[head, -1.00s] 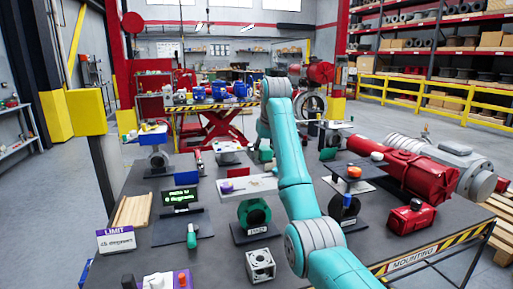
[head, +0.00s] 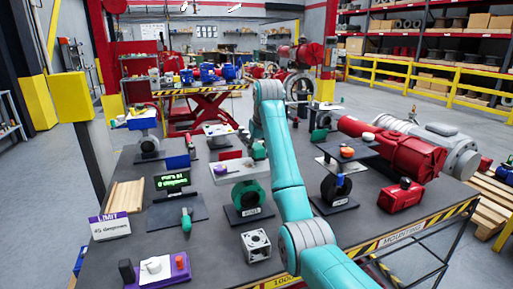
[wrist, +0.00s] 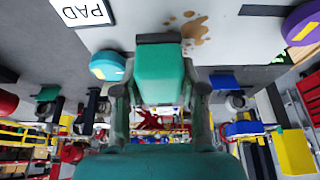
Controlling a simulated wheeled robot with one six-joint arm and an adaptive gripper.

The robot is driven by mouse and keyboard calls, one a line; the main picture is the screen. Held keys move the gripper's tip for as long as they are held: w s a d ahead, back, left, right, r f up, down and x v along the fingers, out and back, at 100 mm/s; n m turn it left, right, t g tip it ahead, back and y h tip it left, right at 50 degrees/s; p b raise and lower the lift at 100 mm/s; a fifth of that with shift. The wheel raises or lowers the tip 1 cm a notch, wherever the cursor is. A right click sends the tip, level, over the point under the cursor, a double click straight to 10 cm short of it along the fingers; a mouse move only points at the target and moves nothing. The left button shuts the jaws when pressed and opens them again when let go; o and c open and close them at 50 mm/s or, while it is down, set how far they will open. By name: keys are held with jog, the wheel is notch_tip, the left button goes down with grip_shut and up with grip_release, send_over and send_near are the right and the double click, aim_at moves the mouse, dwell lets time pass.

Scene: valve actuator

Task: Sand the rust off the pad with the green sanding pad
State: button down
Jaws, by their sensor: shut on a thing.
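My gripper (wrist: 160,100) is shut on the green sanding pad (wrist: 162,75), a green block with a dark face. The wrist view shows a finger on each side of it. Beyond the block, brown rust stains (wrist: 190,26) mark a pale grey surface, close to the dark face. I cannot tell whether the pad touches this surface. A white sign reading PAD (wrist: 86,10) is at the upper left there. In the head view, a light plate (head: 240,172) lies left of my arm, and a green piece (head: 258,150) shows beside the arm.
A purple disc (wrist: 301,24) and a blue-green disc (wrist: 107,66) flank the stained surface. On the dark bench (head: 200,240) stand a green ring valve (head: 248,195), a green-handled tool (head: 186,222), a LIMIT sign (head: 110,226) and a red motor (head: 402,195).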

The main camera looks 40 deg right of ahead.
aim_at(236, 165)
jog(key=shift+f, duration=0.95)
dwell(0.7)
jog(key=shift+a, duration=0.1)
jog(key=shift+w+a+r, duration=0.1)
jog(key=shift+w+a, duration=0.15)
jog(key=shift+a, duration=0.6)
jog(key=shift+w+a, duration=0.25)
jog(key=shift+a, duration=0.6)
jog(key=shift+w+a, duration=0.3)
jog(key=shift+a, duration=0.6)
jog(key=shift+w+a, duration=0.25)
jog(key=shift+a, duration=0.65)
jog(key=shift+d, duration=0.15)
jog(key=shift+s+d, duration=0.35)
jog(key=shift+d, duration=0.8)
jog(key=shift+s+d, duration=0.35)
jog(key=shift+d, duration=0.75)
jog(key=shift+s+d, duration=0.35)
jog(key=shift+d, duration=0.8)
jog(key=shift+s+a+f, duration=0.15)
jog(key=shift+s+f, duration=0.1)
jog(key=shift+s, duration=0.3)
jog(key=shift+w+a+r, duration=0.1)
jog(key=shift+w+a, duration=0.25)
jog(key=shift+a, duration=0.85)
jog(key=shift+w+a, duration=0.35)
jog(key=shift+a, duration=0.8)
jog(key=shift+w+a+r, duration=0.1)
jog(key=shift+w+a, duration=0.25)
jog(key=shift+a, duration=0.85)
